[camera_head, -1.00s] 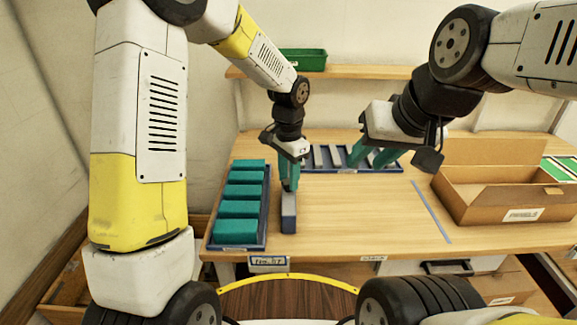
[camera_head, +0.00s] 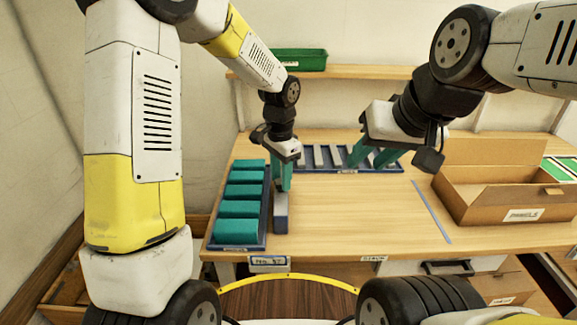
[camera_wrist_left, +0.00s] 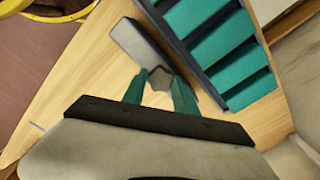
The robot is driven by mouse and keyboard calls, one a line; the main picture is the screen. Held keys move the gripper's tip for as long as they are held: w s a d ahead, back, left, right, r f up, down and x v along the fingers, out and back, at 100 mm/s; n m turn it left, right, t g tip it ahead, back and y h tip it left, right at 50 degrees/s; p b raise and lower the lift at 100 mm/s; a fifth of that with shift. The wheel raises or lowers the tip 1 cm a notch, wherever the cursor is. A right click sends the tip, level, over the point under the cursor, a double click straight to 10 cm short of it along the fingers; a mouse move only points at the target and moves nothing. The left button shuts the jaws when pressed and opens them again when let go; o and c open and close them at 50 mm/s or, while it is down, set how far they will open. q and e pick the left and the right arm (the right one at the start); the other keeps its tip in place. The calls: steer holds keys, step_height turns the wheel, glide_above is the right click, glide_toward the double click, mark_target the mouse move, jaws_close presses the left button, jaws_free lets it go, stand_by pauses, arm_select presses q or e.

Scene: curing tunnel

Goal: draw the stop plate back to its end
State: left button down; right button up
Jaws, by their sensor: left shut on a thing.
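A narrow block (camera_head: 281,218) with a grey top and blue front stands on the table, right beside the blue tray of teal blocks. It may be the stop plate, but I cannot tell for sure. My left gripper (camera_head: 281,187) points down and is shut on the far end of this block. In the left wrist view the grey block (camera_wrist_left: 139,44) runs away from between the green fingertips (camera_wrist_left: 159,88). My right gripper (camera_head: 372,158) hangs open and empty over the back of the table, in front of the rear rack.
The blue tray (camera_head: 236,248) holds several teal blocks in a row. A blue rack (camera_head: 345,170) with grey slats lies at the back. An open cardboard box (camera_head: 500,208) stands at the right. The middle of the table (camera_head: 350,220) is clear.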

arm_select(q)
steer(key=shift+a, duration=1.05)
steer(key=c, duration=1)
jaws_free()
steer(key=shift+a, duration=0.1)
steer(key=shift+o, duration=0.2)
steer(key=shift+r, duration=0.1)
step_height(320, 180, up, 8)
steer(key=shift+f, duration=0.2)
steer(key=s+a+r+n+t+h, duration=0.1)
steer(key=s+a+r+n+t, duration=0.2)
steer(key=s, duration=0.7)
steer(key=s+a+r+n+t+h, duration=0.1)
steer(key=s+a+r+n+t, duration=0.2)
steer(key=s+a+r+n, duration=0.4)
steer(key=s+r, duration=0.1)
steer(key=s, duration=0.1)
steer(key=shift+s, duration=0.4)
